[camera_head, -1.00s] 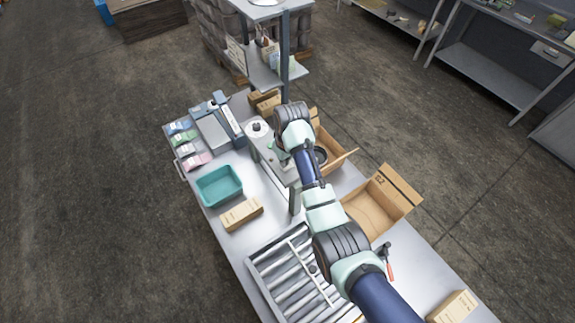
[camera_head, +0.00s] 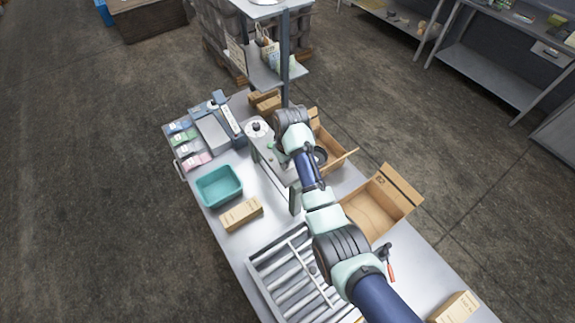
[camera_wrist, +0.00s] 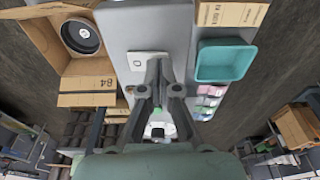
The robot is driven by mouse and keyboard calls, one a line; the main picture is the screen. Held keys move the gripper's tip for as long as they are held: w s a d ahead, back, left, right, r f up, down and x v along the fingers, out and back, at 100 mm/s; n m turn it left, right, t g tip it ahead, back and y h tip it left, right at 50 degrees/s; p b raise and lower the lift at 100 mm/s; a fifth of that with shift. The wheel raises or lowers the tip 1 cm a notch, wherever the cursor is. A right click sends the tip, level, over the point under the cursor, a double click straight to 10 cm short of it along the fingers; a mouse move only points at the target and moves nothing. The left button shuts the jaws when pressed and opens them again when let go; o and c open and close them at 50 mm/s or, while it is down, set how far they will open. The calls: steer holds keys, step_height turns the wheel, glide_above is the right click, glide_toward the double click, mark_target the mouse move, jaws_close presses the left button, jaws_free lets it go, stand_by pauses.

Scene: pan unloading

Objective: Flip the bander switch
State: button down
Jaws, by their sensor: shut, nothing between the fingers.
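The bander (camera_head: 262,148) is a grey machine with a white, black-knobbed spool on top, on the table in the head view, partly behind my arm. In the wrist view a white switch plate (camera_wrist: 137,62) marked "0" sits on a grey surface. My gripper (camera_wrist: 158,64) is shut and empty, with its fingertips over the right part of that plate. The fingers hide part of the plate, and I cannot tell whether they touch it. In the head view my arm hides most of the gripper.
Open cardboard boxes (camera_head: 385,208) stand right of my arm; one holds a dark roll (camera_wrist: 80,36). A teal bin (camera_head: 218,198), a closed carton (camera_head: 241,214) and a roller conveyor (camera_head: 285,275) lie to the left and front. A shelf post (camera_head: 285,70) rises behind the bander.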

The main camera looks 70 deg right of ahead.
steer(key=shift+f, duration=0.2)
step_height(320, 180, up, 3)
steer(key=p, duration=0.2)
steer(key=shift+p, duration=0.3)
steer(key=shift+r, duration=2.05)
steer(key=w+a+r+n+t+h, duration=0.1)
steer(key=w+a+t, duration=0.1)
steer(key=w+a, duration=0.35)
steer(key=w+a+r+n+t, duration=0.1)
steer(key=w+a+r, duration=0.1)
steer(key=a, duration=0.7)
steer(key=w+a+r+n+t+h, duration=0.1)
steer(key=w+a+n+t, duration=0.1)
steer(key=w+a, duration=0.35)
steer(key=s+a+r+n+t+y, duration=0.1)
steer(key=s+a+r+t, duration=0.1)
steer(key=a, duration=0.6)
steer(key=s+a+r+n+t+y, duration=0.1)
steer(key=s+a+r+t, duration=0.1)
steer(key=a+r, duration=0.3)
steer(key=s+a+r+t+y, duration=0.1)
steer(key=s+a+r+t, duration=0.1)
steer(key=a, duration=0.9)
step_height(320, 180, up, 2)
steer(key=shift+s+r+n, duration=0.2)
steer(key=shift+s+n, duration=0.2)
steer(key=shift+s, duration=0.45)
